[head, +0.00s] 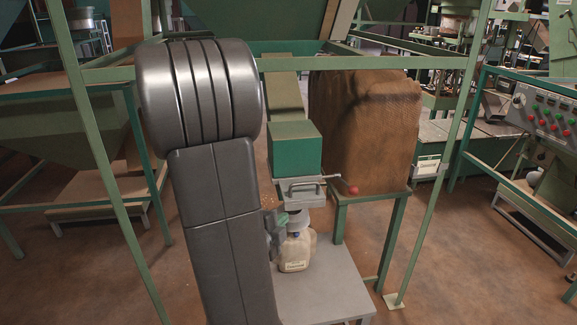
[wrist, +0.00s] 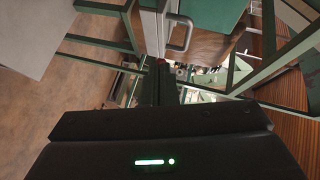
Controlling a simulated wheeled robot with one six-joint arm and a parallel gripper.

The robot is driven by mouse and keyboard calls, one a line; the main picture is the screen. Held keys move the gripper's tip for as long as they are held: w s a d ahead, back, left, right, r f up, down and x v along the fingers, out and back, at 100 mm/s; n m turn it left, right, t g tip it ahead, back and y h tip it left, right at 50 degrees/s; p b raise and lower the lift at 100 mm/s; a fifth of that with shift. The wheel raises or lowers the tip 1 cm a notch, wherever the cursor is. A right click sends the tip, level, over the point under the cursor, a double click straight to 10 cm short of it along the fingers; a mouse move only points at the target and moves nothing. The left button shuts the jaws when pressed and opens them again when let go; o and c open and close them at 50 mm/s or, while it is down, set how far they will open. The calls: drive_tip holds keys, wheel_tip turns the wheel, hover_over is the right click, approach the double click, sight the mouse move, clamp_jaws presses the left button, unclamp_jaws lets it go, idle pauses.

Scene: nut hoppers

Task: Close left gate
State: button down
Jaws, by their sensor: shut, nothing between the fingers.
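A green hopper outlet box (head: 295,147) stands in the middle of the head view. The handle (wrist: 182,36) also shows in the wrist view. My gripper (wrist: 161,72) is shut and empty, with its dark fingers pointing beside the handle. A small red spot shows at the fingertips; I cannot tell whether they touch it. In the head view my arm covers much of the left side, and the fingers are not clear.
A tan jug (head: 295,252) stands under the outlet on a grey platform (head: 325,285). A large brown sack-like block (head: 365,125) rests on a green stand at the right. Green frame posts (head: 440,160) flank the outlet. The floor in front right is clear.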

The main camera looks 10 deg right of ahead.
sight(296, 191)
wheel_tip(296, 191, up, 4)
drive_tip(key=m+h+p, duration=0.2)
drive_tip(key=m+h, duration=0.1)
drive_tip(key=shift+g, duration=0.4)
drive_tip(key=shift+w+a+p+x, duration=0.25)
drive_tip(key=shift+p+x, duration=0.45)
drive_tip(key=shift+x, duration=1.35)
drive_tip(key=shift+w+a+p+x, duration=0.3)
drive_tip(key=shift+p+x, duration=0.35)
drive_tip(key=shift+x, duration=1.35)
drive_tip(key=shift+w+a+p+x, duration=0.25)
drive_tip(key=shift+p+x, duration=0.45)
drive_tip(key=shift+x, duration=1.35)
drive_tip(key=shift+f, duration=0.1)
drive_tip(key=w+b, duration=0.1)
drive_tip(key=w, duration=0.2)
drive_tip(key=w+b, duration=0.2)
drive_tip(key=w, duration=0.1)
drive_tip(key=shift+a+f, duration=0.15)
drive_tip(key=shift+w+r, duration=0.2)
drive_tip(key=shift+r, duration=0.1)
